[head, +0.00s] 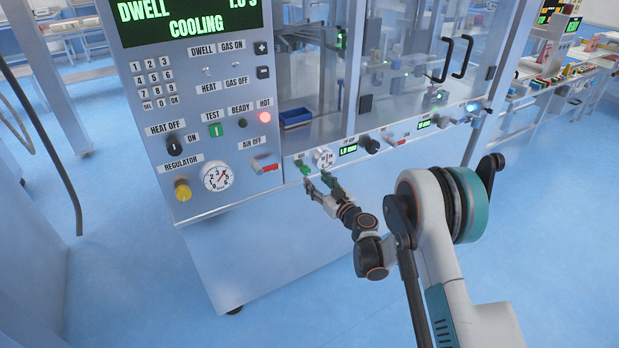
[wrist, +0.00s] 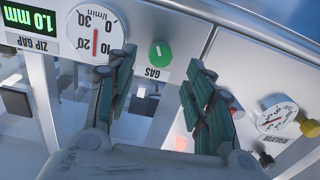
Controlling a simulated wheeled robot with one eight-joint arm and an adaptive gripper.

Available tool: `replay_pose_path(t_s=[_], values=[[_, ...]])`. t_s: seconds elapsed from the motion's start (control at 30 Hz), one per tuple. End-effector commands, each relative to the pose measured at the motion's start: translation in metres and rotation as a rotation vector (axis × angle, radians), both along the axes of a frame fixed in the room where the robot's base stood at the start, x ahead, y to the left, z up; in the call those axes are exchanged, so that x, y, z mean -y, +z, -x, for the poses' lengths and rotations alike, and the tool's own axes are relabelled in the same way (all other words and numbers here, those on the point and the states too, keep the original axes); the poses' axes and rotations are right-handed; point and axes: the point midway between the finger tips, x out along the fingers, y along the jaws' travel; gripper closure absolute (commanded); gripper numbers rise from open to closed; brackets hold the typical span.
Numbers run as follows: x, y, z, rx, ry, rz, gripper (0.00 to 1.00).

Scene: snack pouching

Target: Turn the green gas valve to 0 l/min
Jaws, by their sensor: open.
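The green gas valve (wrist: 160,54) is a round knob with a pale mark, above an upside-down GAS label in the wrist view. In the head view the green valve (head: 304,168) sits on the lower front panel. A white l/min dial (wrist: 95,32) is beside it; its red needle lies about upright in the picture, between the 10 and 20 marks. My gripper (wrist: 158,88) is open, with teal-padded fingers spread to either side below the knob. I see no contact with the knob. In the head view my gripper (head: 318,182) is close in front of the panel.
A green ZIP GAP display (wrist: 28,18) is beside the dial. A regulator gauge (head: 217,177) and yellow knob (head: 182,190) are on the left panel, with a red switch (head: 265,166) nearby. Blue floor (head: 560,230) is open at right.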

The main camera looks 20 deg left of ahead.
Motion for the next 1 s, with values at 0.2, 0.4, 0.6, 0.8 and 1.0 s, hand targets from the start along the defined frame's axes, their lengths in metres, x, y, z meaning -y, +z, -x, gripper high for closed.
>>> replay_pose_path(t_s=[0.2, 0.4, 0.6, 0.8, 1.0], values=[[-0.029, -0.002, -0.024, 0.000, 0.000, 0.000, 0.52], [-0.042, -0.001, -0.034, 0.000, 0.000, 0.000, 0.52], [-0.044, 0.000, -0.036, 0.000, -0.001, 0.000, 0.52], [-0.044, 0.000, -0.036, 0.000, -0.001, 0.000, 0.66], [-0.044, 0.000, -0.036, 0.000, -0.001, 0.000, 0.97]])
